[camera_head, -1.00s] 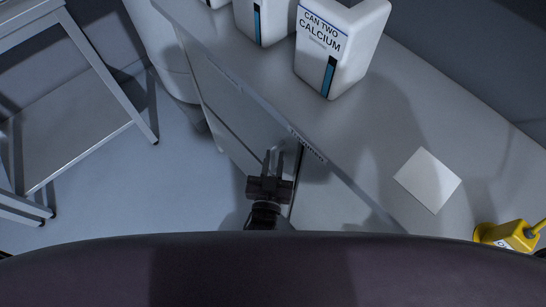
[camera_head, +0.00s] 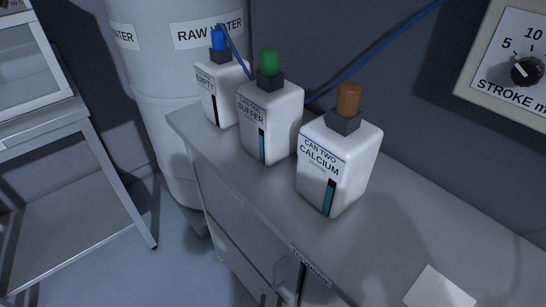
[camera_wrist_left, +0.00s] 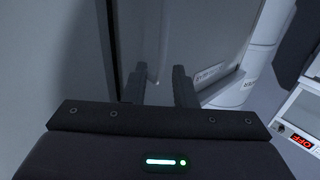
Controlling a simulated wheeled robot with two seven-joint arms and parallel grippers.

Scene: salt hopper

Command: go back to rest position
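My right gripper is in neither view.
On the grey counter (camera_head: 400,225) stand three white cans: blue-capped (camera_head: 219,92), green-capped buffer (camera_head: 285,115) and brown-capped calcium (camera_head: 352,172). A white card (camera_head: 438,290) lies at right. A raw water drum (camera_head: 165,75) and metal cart (camera_head: 70,135) stand left.

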